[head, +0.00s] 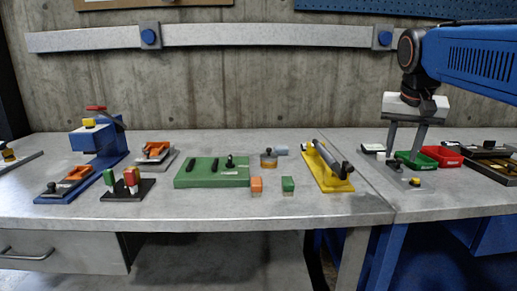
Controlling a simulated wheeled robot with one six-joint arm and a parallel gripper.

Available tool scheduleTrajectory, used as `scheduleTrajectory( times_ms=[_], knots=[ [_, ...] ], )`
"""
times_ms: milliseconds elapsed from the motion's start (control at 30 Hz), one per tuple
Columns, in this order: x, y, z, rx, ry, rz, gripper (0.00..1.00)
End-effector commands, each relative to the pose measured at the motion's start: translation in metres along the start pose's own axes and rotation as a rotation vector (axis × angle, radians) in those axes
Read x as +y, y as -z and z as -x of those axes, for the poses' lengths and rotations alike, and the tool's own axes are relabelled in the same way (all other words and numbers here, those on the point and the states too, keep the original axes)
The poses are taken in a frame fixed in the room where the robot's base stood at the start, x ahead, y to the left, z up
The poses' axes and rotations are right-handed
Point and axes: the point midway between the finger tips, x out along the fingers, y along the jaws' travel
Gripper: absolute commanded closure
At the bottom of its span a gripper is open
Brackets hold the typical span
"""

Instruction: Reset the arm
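My arm (470,62) is blue and reaches in from the upper right of the head view. My gripper (401,156) hangs from it and points down over the right-hand bench. Its two grey fingers are spread apart, and I see nothing held between them. The fingertips overlap the green tray (425,163) and a small grey board (409,182) in the picture; I cannot tell how high above the bench they are.
A red tray (444,156) and dark fixtures (490,151) lie right of the gripper. A yellow stand (325,169) with a grey cylinder is to the left. Orange (256,185) and green (288,185) blocks, a green board (211,178) and a blue press (98,142) stand further left.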

Motion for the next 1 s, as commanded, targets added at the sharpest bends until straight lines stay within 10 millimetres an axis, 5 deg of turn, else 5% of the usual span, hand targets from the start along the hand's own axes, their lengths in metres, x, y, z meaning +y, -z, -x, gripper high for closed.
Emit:
scheduleTrajectory(
  times_ms=[600, 800, 1000],
  knots=[
    [0.022, -0.253, -0.114, 0.020, 0.154, 0.362, 0.64],
    [0.028, -0.300, -0.145, 0.027, 0.181, 0.425, 0.64],
    [0.030, -0.312, -0.153, 0.031, 0.188, 0.441, 0.64]
  ],
)
